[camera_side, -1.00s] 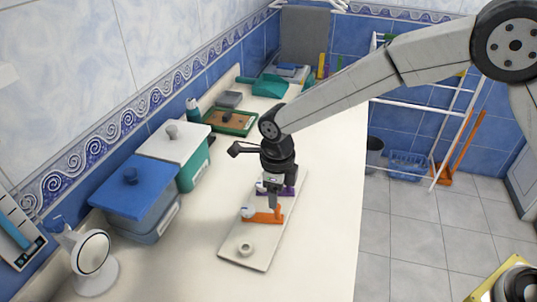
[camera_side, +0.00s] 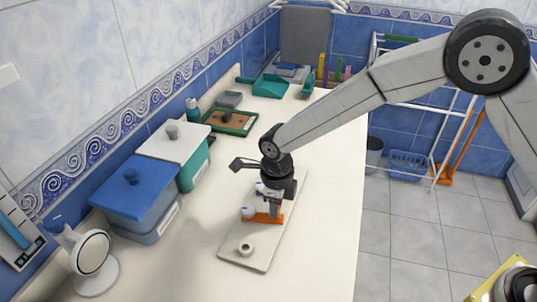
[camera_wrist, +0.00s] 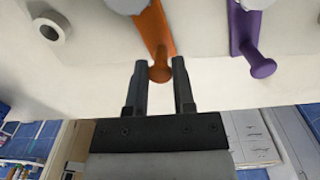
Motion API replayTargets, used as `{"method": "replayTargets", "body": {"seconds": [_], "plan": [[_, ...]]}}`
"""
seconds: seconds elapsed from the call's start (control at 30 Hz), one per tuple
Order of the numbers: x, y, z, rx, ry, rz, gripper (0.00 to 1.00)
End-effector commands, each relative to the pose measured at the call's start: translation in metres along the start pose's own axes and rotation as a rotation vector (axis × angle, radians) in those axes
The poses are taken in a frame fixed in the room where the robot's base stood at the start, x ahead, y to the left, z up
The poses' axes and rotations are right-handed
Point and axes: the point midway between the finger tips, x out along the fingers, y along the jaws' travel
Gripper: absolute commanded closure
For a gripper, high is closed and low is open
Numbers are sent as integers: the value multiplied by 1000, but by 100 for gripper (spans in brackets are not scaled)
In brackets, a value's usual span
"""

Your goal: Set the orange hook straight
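The orange hook (camera_side: 264,218) is on a pale board (camera_side: 238,256) lying on the counter, with a white round cap (camera_side: 248,211) at its left end. In the wrist view, the orange hook (camera_wrist: 156,32) runs down from its white cap to a round knob, leaning slightly. My gripper (camera_side: 275,216) is low over its right end. In the wrist view, my gripper (camera_wrist: 159,66) has its two fingers apart, one on each side of the knob, with thin gaps showing. Whether the fingers touch the hook lower down cannot be told.
A purple hook (camera_wrist: 245,30) sits beside the orange one. A pale ring (camera_side: 245,248) is on the board's near end. A blue-lidded box (camera_side: 133,186), a white-lidded box (camera_side: 175,142) and a round mirror (camera_side: 93,252) stand left. The counter right of the board is clear.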

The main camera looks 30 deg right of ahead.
Motion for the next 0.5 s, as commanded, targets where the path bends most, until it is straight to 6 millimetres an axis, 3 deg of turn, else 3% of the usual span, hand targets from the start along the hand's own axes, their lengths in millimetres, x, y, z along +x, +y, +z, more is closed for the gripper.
{"method": "replayTargets", "body": {"seconds": [0.07, 0.5], "plan": [[0, 0, 0, 0, 0, 0, 97], [0, 3, 0, -1, 1, 0, 97]]}}
